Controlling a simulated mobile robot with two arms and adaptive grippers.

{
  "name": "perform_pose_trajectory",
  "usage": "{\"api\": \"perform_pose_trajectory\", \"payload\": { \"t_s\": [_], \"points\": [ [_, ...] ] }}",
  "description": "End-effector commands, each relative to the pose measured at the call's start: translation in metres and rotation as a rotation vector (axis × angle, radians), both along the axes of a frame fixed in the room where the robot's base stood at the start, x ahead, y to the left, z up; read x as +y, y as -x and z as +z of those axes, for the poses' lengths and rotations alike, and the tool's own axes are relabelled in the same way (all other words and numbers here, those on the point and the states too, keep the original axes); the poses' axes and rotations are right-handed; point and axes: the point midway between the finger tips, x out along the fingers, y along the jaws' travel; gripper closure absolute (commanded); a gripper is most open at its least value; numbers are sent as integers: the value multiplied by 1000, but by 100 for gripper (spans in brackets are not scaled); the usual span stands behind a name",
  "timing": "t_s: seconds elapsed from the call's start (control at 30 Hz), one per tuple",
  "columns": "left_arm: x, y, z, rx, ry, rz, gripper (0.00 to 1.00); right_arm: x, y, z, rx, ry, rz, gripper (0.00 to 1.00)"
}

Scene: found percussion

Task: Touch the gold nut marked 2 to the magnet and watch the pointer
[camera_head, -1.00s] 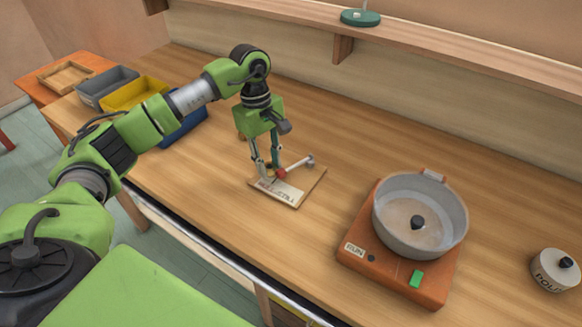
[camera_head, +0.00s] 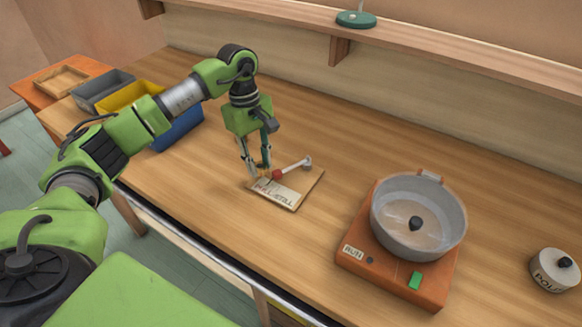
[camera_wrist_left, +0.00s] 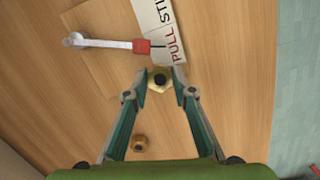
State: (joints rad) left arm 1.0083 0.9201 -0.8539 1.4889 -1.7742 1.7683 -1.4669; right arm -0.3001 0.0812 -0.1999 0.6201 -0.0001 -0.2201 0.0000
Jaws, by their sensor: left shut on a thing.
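My left gripper (camera_head: 256,174) points down at the left edge of a small wooden board (camera_head: 313,184). In the left wrist view its fingertips (camera_wrist_left: 166,92) are shut on a gold nut (camera_wrist_left: 160,78) with a dark centre; I cannot read a mark on it. The red magnet block (camera_wrist_left: 142,47) sits at the end of a white arm (camera_wrist_left: 100,43), just beyond the nut, with a small gap between them in this view. A thin black pointer (camera_wrist_left: 158,46) reaches from the block toward the PULL part of the PULL/STILL label (camera_wrist_left: 176,42). My right gripper is not in view.
An orange base (camera_head: 395,272) with a grey pan (camera_head: 447,235) stands right of the board. Grey, yellow (camera_head: 130,95) and blue (camera_head: 182,128) bins stand at the back left. A lidded pot (camera_head: 553,272) is far right.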

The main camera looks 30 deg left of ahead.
Motion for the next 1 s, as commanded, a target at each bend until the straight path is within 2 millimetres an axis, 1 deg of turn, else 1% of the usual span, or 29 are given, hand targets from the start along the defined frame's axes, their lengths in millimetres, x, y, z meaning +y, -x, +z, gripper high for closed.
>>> {"api": "perform_pose_trajectory", "payload": {
  "t_s": [0.4,0.67,0.77,1.0],
  "points": [
    [25,-2,0,0,-1,1,100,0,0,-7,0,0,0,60],
    [29,-2,2,-1,0,-1,100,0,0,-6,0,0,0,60],
    [29,-3,9,-2,0,-1,100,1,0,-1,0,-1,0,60],
    [29,-3,33,-2,1,-1,100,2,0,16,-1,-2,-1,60]
  ]
}}
